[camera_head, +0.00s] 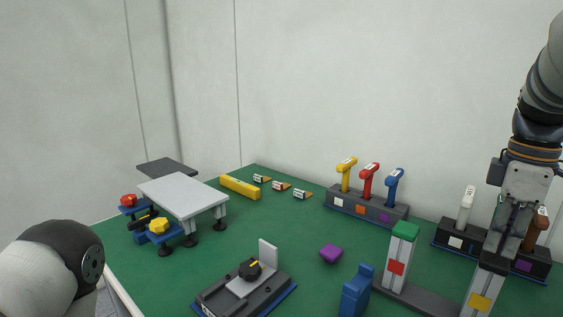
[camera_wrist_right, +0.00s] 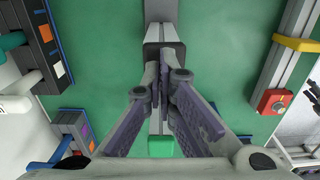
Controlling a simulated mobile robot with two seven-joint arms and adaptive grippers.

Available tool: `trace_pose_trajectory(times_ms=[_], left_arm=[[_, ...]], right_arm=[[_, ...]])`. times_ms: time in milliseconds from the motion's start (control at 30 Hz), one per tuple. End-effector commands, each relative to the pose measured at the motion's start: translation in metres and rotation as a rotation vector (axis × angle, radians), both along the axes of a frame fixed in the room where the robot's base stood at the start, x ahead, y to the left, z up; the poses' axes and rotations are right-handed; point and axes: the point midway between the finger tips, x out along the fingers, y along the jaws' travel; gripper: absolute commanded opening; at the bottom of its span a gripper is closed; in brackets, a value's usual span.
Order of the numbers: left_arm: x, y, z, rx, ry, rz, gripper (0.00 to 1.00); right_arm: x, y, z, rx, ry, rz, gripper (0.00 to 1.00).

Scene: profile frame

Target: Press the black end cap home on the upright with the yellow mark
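The upright with the yellow mark (camera_head: 479,301) stands at the lower right of the head view. My right gripper (camera_head: 493,250) points down over its top and hides much of it. In the wrist view a dark block, seemingly the black end cap (camera_wrist_right: 151,51), lies at the end of a light upright (camera_wrist_right: 166,31). My right fingertips (camera_wrist_right: 165,76) converge close to it; whether they touch or grip it I cannot tell. The other upright, with the red mark (camera_head: 396,268), carries a green cap (camera_head: 405,230). My left gripper is out of view.
A dark base bar (camera_head: 424,300) joins the uprights. A blue block (camera_head: 356,292) and a purple piece (camera_head: 330,254) lie left of them. Racks with coloured handles (camera_head: 366,207) stand behind. A dark fixture (camera_head: 222,296) is at front centre, a grey raised platform (camera_head: 183,192) farther left.

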Motion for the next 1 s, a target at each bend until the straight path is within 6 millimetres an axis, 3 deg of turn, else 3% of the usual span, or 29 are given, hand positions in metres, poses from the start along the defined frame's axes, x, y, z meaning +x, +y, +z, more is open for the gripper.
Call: trace_pose_trajectory(times_ms=[1000], left_arm=[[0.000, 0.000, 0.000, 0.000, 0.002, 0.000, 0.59]], right_arm=[[0.000, 0.000, -0.015, 0.001, 0.003, 0.001, 0.00]])
